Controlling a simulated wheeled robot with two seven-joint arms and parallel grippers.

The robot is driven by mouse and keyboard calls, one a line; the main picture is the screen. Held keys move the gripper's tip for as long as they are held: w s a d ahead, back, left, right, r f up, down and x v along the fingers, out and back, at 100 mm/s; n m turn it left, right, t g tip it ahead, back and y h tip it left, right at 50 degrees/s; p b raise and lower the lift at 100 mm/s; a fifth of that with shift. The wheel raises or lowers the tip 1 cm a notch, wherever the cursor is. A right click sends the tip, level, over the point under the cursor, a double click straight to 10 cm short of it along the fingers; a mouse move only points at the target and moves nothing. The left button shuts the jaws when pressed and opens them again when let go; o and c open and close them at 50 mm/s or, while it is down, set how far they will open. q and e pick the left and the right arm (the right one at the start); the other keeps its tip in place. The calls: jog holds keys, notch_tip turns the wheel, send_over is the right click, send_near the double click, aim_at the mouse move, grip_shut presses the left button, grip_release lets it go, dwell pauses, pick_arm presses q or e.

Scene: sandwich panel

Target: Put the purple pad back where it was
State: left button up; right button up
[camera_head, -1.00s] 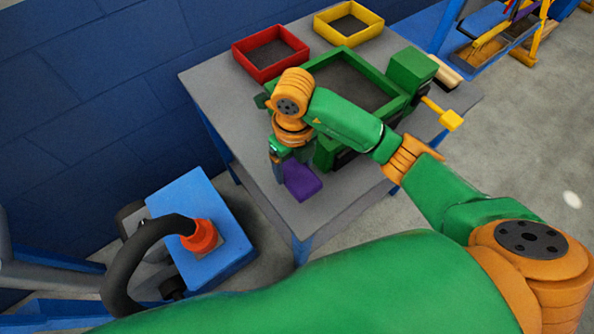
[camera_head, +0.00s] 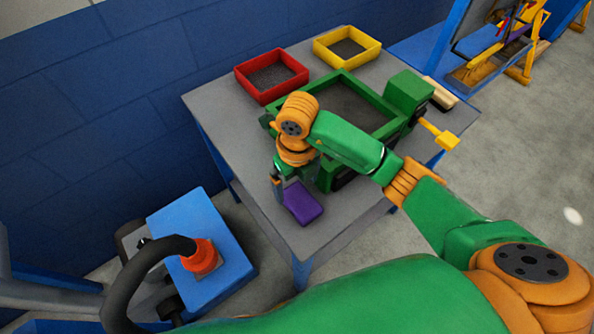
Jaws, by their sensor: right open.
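The purple pad (camera_head: 303,204) lies on the grey table (camera_head: 345,212), near its front edge. My right gripper (camera_head: 280,184) is open and points down at the pad's left end. Its wrist and orange joint hide part of the fingers, and I cannot tell whether a finger touches the pad. A green frame (camera_head: 348,78) with a dark grey inside stands on the table just behind the pad, partly hidden by my right arm. My left gripper is not in view.
A red tray (camera_head: 242,85) and a yellow tray (camera_head: 318,51) stand at the back of the table. A green block (camera_head: 409,91) and a yellow-ended lever (camera_head: 446,140) are at the right. A blue box with an orange knob (camera_head: 228,257) stands below left of the table.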

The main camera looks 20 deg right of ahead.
aim_at(297, 197)
notch_tip(297, 197, up, 8)
jog(key=p, duration=0.1)
dwell(0.4)
